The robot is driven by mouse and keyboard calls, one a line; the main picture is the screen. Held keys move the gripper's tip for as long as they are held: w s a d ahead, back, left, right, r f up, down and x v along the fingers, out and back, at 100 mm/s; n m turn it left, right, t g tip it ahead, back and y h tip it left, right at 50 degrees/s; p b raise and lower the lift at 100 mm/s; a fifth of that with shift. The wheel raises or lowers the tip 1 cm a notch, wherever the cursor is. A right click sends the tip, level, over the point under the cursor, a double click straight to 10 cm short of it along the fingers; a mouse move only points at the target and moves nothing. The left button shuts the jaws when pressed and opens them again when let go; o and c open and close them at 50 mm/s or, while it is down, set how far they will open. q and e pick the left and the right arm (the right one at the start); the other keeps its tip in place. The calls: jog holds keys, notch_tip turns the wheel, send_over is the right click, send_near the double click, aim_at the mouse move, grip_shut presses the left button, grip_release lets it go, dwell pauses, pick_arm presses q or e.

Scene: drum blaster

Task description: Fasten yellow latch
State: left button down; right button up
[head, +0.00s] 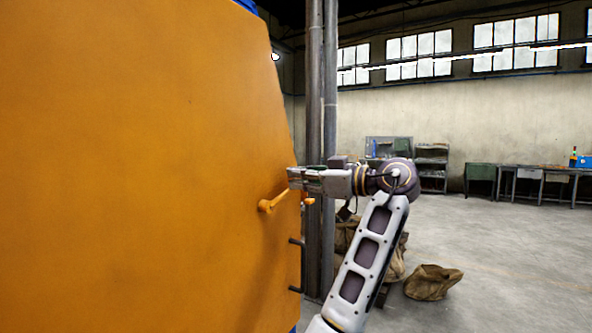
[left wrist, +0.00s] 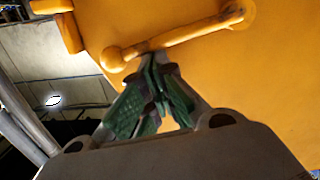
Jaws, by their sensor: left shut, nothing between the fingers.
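The yellow-orange latch (head: 276,199) is a bar on the large orange door panel (head: 140,160). In the left wrist view the latch (left wrist: 185,35) runs from a round pivot at upper right to a rounded end near the panel's edge. A small orange bracket (head: 309,201) sticks out at that edge; what looks like it shows at upper left in the wrist view (left wrist: 68,30). My left gripper (head: 291,178) is shut and empty, its fingertips (left wrist: 158,62) right by the latch near its rounded end. I cannot tell whether they touch it. My right gripper is out of view.
A dark handle (head: 296,265) sits below the latch at the panel's edge. Metal posts (head: 314,110) stand just behind that edge. Brown sacks (head: 432,282) lie on the floor behind my arm. The floor to the right is open.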

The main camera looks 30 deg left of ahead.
pick_arm(q)
jog(key=shift+w+f+m, duration=0.35)
jog(key=shift+f+m, duration=0.15)
jog(key=shift+m, duration=0.1)
jog(key=shift+w+f, duration=0.2)
jog(key=shift+f, duration=0.3)
jog(key=s+d, duration=0.1)
jog(key=d, duration=1.1)
jog(key=shift+r, duration=0.25)
